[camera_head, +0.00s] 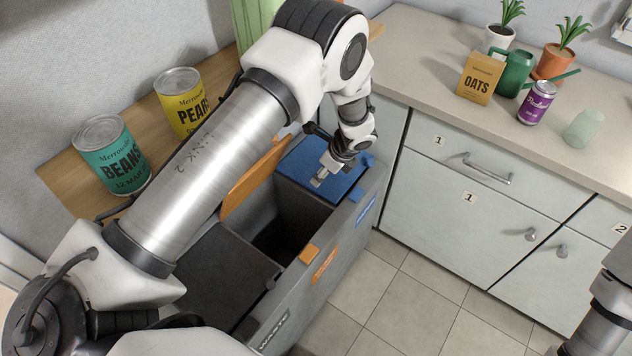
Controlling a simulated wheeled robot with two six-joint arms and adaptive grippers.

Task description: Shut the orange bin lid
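The orange bin lid (250,183) stands raised at the back of the middle compartment, partly hidden behind my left arm. The compartment (285,235) below it is open and dark inside. An orange tab (309,253) sits on its front rim, above an orange label (324,264). My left gripper (318,181) points down over the shut blue lid (318,166), to the right of the raised orange lid and apart from it. I cannot tell whether its fingers are open or whether they touch the blue lid. Only a link of my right arm shows, at the lower right edge.
The dark waste lid (225,275) is at the near end of the bin. A wooden shelf (75,184) behind holds a beans can (112,155) and a pears can (183,103). The tiled floor (400,305) is clear.

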